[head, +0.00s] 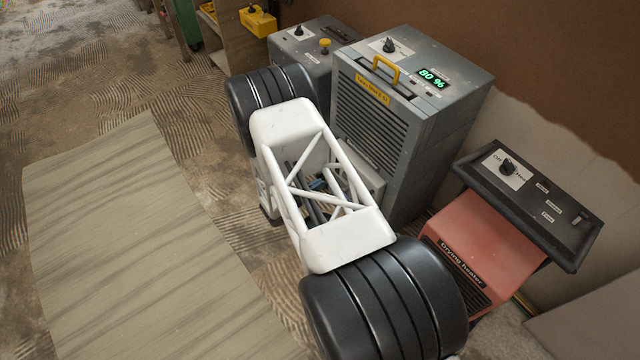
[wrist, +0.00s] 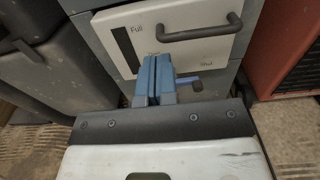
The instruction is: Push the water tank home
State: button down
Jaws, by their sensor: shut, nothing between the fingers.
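The water tank is the pale front with a dark bar handle and a "Full" mark in the wrist view (wrist: 185,52). It sits low in the grey dehumidifier (head: 425,105). In the head view, only part of the tank (head: 372,182) shows behind my white arm, and it seems to stand out a little from the housing. My gripper (wrist: 157,58) has blue fingers, shut and empty, in front of the tank's lower left part, below the handle. I cannot tell whether they touch it. In the head view, the fingers are mostly hidden inside my arm's frame.
A red drying heater (head: 480,245) stands close on the right. A grey unit with a yellow knob (head: 305,48) stands close on the left. A yellow box (head: 258,22) is at the back. A pale board (head: 140,250) lies on the open floor at left.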

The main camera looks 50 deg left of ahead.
jog(key=c, duration=1.4)
grip_release()
jog(key=shift+w+d, duration=0.1)
jog(key=shift+c, duration=0.2)
jog(key=shift+o, duration=1.1)
jog(key=shift+w+d+h, duration=0.15)
jog(key=shift+w+h, duration=0.05)
jog(key=shift+h, duration=0.1)
jog(key=shift+o, duration=0.6)
jog(key=w+d+m+g+h, duration=0.3)
jog(key=d+m+g, duration=0.1)
jog(key=shift+w, duration=0.35)
jog(key=w+d+r+m+g+y, duration=0.1)
jog(key=w+r+m+g+y, duration=0.2)
jog(key=w+r+m+g, duration=0.3)
jog(key=m+g, duration=0.5)
jog(key=m, duration=0.3)
jog(key=shift+d+g+y, duration=0.25)
jog(key=shift+g+y, duration=0.05)
jog(key=shift+g, duration=0.1)
jog(key=shift+w+f, duration=0.1)
jog(key=shift+f, duration=0.05)
